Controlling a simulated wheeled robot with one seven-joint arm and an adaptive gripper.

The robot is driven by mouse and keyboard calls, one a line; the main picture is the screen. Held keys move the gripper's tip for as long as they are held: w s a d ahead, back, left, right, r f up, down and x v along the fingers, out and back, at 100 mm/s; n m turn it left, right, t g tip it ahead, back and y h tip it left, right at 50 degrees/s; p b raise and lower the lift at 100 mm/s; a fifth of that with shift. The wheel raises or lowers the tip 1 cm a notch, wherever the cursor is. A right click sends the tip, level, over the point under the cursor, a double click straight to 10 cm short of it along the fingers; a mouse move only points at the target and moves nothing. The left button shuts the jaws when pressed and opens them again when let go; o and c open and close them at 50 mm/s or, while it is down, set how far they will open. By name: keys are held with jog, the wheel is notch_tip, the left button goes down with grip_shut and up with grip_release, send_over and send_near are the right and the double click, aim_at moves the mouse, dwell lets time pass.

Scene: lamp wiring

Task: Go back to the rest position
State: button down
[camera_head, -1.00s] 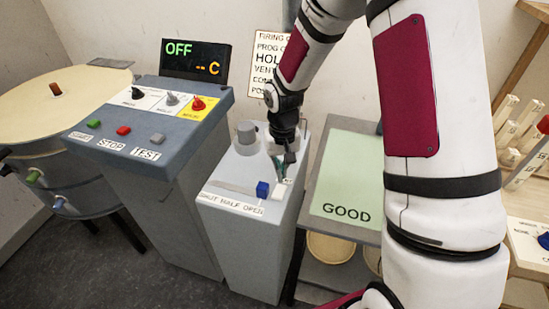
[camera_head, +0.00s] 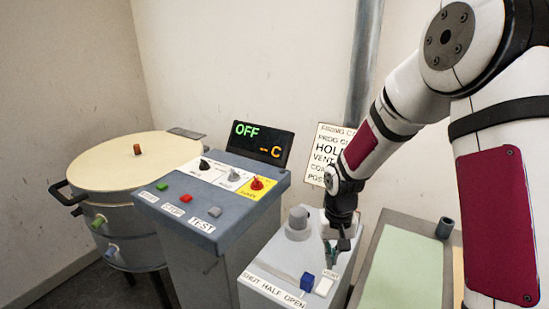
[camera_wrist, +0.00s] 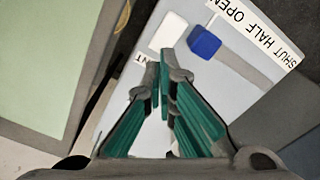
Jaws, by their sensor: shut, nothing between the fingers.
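My gripper (camera_head: 335,250) is shut and empty. It hangs above the grey pedestal (camera_head: 262,262) marked SHUT HALF OPEN, near its back right side. In the wrist view the green-padded fingers of my gripper (camera_wrist: 163,65) meet just beside a white block (camera_wrist: 168,32). A blue slider knob (camera_wrist: 204,42) sits to the right of it there. In the head view the blue knob (camera_head: 306,281) is at the front of the pedestal top, with the white block (camera_head: 324,287) to its right. I cannot tell whether the fingertips touch anything.
A control panel (camera_head: 215,185) with buttons and knobs stands left of the pedestal, its display (camera_head: 260,143) reading OFF. A round kiln (camera_head: 130,165) is at far left. A green-topped table (camera_head: 400,268) with a dark cup (camera_head: 445,228) is at right. A pipe (camera_head: 364,60) runs up the wall.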

jog(key=s+d+r+t, duration=0.1)
jog(key=s+r, duration=0.3)
jog(key=r, duration=0.8)
jog(key=s+r+t, duration=0.1)
jog(key=s+r, duration=0.5)
jog(key=s, duration=0.4)
jog(key=s+r+n+t, duration=0.1)
jog(key=s+r+t, duration=0.1)
jog(key=s+r, duration=0.5)
jog(key=s, duration=0.4)
jog(key=shift+a, duration=0.4)
